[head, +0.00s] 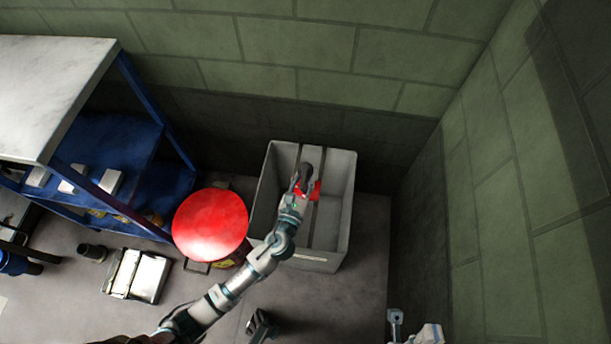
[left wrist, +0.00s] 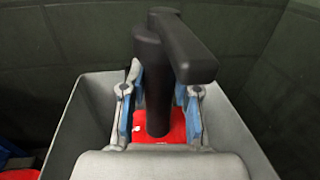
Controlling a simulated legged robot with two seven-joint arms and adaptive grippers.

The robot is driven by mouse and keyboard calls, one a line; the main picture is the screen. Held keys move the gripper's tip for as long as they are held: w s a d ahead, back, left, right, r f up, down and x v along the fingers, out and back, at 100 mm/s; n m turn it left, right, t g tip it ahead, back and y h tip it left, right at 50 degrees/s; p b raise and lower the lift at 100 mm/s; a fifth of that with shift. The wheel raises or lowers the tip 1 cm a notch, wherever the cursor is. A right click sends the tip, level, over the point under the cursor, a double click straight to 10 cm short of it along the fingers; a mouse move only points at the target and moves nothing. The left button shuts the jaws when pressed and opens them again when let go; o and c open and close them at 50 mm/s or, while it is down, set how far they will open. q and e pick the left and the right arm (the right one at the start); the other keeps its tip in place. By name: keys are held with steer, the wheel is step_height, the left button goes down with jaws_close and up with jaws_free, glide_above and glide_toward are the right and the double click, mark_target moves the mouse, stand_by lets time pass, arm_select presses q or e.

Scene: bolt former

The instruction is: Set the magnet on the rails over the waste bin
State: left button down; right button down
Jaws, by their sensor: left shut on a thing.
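The magnet has a red base (head: 312,189) and a black handle (head: 306,171). In the left wrist view the black handle (left wrist: 157,85) stands up between the blue-padded fingers, with the red base (left wrist: 172,128) below. The rails (head: 318,222) run lengthwise across the bin's middle, under the magnet. I cannot tell whether the base touches them. What seems to be my right gripper (head: 396,318) is at the bottom edge, far from the bin, its jaw state unclear.
A red round-topped drum (head: 210,224) stands close to the bin's left. A blue shelf unit with a pale top (head: 60,85) is at the left. A metal box (head: 137,275) lies on the floor. Block walls stand behind and right of the bin.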

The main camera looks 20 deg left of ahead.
arm_select(q)
steer(key=shift+r, duration=0.1)
steer(key=c, duration=0.8)
jaws_free()
steer(key=shift+a, duration=0.1)
steer(key=shift+f, duration=0.2)
steer(key=shift+s, duration=0.25)
steer(key=s, duration=0.3)
steer(key=s+d, duration=0.1)
steer(key=s, duration=0.7)
steer(key=shift+s+d, duration=0.2)
